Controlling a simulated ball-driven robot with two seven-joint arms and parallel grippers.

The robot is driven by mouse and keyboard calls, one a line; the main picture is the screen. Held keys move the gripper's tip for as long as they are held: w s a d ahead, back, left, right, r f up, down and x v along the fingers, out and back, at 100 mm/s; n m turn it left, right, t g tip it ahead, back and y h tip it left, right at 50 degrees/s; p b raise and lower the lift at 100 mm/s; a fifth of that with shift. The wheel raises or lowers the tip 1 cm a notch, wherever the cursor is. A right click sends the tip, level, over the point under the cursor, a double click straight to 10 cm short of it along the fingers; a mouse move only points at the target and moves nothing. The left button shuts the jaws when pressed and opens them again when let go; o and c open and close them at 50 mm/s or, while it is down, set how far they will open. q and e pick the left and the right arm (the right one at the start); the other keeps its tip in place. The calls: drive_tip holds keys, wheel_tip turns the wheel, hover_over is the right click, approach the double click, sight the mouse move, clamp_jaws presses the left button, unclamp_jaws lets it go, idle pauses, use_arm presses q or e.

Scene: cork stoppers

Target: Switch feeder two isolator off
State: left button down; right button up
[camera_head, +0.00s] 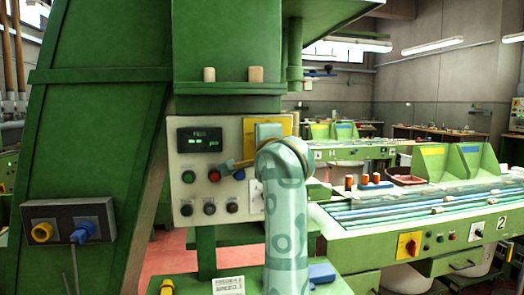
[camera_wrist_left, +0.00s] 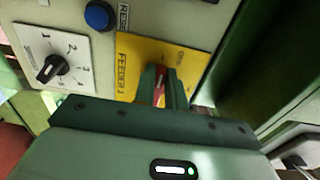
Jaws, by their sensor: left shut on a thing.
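A yellow isolator plate (camera_wrist_left: 140,52) on the control panel shows in the left wrist view. My left gripper (camera_wrist_left: 163,72) is shut on the plate's red handle (camera_wrist_left: 160,92), which shows between the dark fingers. The handle's exact angle is partly hidden. In the head view the plate's yellow edge (camera_head: 248,148) shows at the panel's upper right, and my arm covers part of the panel. Another red knob on a yellow plate (camera_head: 409,245) is on the front of the bench marked 2. My right gripper is not in view.
The panel (camera_head: 188,160) has a display (camera_head: 199,140), several buttons and a rotary dial (camera_wrist_left: 53,69) beside the yellow plate. Two corks (camera_head: 255,74) stand on the green ledge above. A box with yellow and blue connectors (camera_head: 67,221) is at left. A green column borders the plate's right.

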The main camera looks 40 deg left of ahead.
use_arm(q)
drive_tip(key=shift+f, duration=0.2)
drive_tip(key=c, duration=1.4)
unclamp_jaws()
drive_tip(key=shift+r, duration=0.1)
drive_tip(key=shift+c, duration=0.2)
drive_tip(key=shift+d, duration=0.1)
drive_tip(key=p+v, duration=0.2)
drive_tip(key=v, duration=1.4)
drive_tip(key=shift+s, duration=0.15)
